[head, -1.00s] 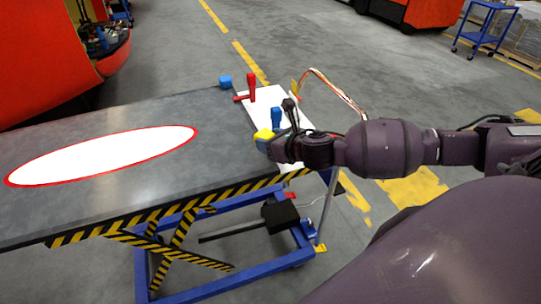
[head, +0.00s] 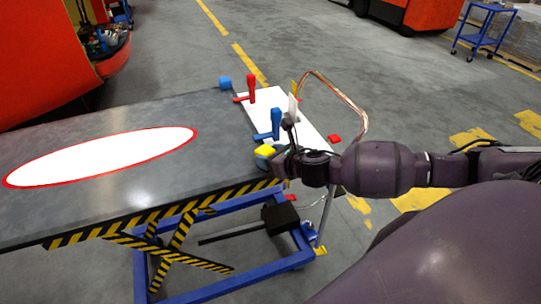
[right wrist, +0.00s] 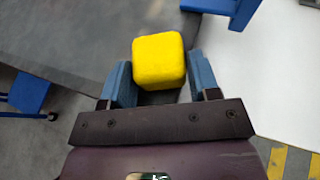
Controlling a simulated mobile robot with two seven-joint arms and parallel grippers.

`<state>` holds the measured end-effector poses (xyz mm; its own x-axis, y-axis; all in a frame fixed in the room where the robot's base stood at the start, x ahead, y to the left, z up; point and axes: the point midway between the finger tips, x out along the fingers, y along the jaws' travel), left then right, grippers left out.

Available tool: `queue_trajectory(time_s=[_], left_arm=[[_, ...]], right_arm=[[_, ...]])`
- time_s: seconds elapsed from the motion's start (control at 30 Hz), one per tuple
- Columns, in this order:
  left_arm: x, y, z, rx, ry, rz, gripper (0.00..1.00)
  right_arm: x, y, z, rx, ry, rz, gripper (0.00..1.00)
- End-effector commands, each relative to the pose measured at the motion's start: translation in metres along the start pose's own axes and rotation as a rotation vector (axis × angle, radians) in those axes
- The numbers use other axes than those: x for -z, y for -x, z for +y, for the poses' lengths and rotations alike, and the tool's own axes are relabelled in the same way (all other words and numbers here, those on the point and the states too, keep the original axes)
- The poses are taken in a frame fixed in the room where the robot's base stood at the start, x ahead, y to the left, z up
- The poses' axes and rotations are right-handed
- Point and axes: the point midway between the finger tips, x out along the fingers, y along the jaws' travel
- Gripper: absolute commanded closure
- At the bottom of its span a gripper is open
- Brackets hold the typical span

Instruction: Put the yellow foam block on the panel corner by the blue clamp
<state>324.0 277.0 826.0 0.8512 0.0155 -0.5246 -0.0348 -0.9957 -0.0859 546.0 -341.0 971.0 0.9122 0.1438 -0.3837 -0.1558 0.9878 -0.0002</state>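The yellow foam block (head: 265,150) is at the near right corner of the large grey panel (head: 120,200). The blue clamp (head: 275,123) stands just behind it. In the head view this gripper (head: 268,156) comes in from the right, low over the corner. The block's underside is hidden, so I cannot tell whether it touches the panel. My left gripper is not in view.
A red clamp (head: 251,92) and a blue block (head: 225,82) are farther back along the panel's right end. A white sheet (head: 308,130) lies beside the clamps. A cable loop (head: 350,98) rises behind my wrist. The blue lift table (head: 230,279) has striped edges.

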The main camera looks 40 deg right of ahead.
Motion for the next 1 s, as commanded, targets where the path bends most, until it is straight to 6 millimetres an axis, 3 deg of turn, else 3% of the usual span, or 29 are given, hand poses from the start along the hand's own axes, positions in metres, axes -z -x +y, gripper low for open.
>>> queue_trajectory(time_s=[0.13,0.47,0.67,1.0], left_arm=[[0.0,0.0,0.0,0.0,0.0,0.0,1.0],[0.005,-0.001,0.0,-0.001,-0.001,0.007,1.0],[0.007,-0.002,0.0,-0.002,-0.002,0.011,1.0],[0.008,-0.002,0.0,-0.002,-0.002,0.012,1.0]], right_arm=[[0.0,0.0,0.0,0.0,0.0,0.0,0.24],[-0.004,0.002,0.0,0.0,0.001,-0.001,0.24],[-0.002,0.028,-0.001,0.0,0.002,0.002,0.24],[-0.002,0.09,0.0,0.0,0.003,0.002,0.24]])
